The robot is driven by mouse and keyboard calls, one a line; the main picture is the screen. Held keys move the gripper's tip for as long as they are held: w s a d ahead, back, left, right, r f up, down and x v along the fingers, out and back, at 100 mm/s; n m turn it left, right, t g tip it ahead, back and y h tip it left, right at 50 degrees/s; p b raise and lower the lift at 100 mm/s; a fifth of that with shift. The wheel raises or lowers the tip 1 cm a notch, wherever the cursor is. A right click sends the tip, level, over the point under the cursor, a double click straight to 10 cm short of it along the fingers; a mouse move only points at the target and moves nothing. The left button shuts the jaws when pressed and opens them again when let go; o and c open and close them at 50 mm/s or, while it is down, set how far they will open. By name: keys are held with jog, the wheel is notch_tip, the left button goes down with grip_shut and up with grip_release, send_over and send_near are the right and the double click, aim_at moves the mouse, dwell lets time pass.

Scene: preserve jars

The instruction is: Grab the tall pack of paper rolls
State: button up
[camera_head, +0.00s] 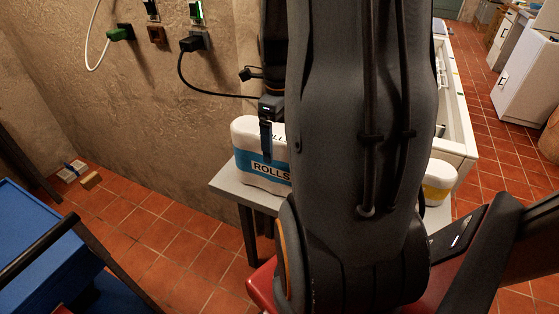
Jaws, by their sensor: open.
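A white pack of paper rolls (248,135) with a blue band marked "ROLLS" stands on a grey table (227,187) near the wall. My arm hides its right part. My gripper (266,155) hangs at the pack, with one dark finger showing in front of its face. The other finger is hidden, and I cannot tell whether the finger touches the pack. The gripper is open. A second white pack with a yellow band (437,184) shows right of my arm, partly hidden. I cannot tell which pack is taller.
Sockets with a green plug (120,33) and a black plug (193,43) are on the wall, and a black cable runs behind my gripper. A blue surface (35,235) stands at lower left. A white counter (455,110) lies right. Tiled floor is free between.

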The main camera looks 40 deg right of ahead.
jog(key=shift+w+d+f+p, duration=0.15)
jog(key=shift+f+p, duration=0.2)
jog(key=shift+f, duration=0.8)
jog(key=shift+w+d+f+p, duration=0.1)
jog(key=shift+f+p, duration=0.2)
jog(key=shift+f, duration=0.85)
jog(key=c, duration=1.4)
jog(key=shift+r, duration=0.1)
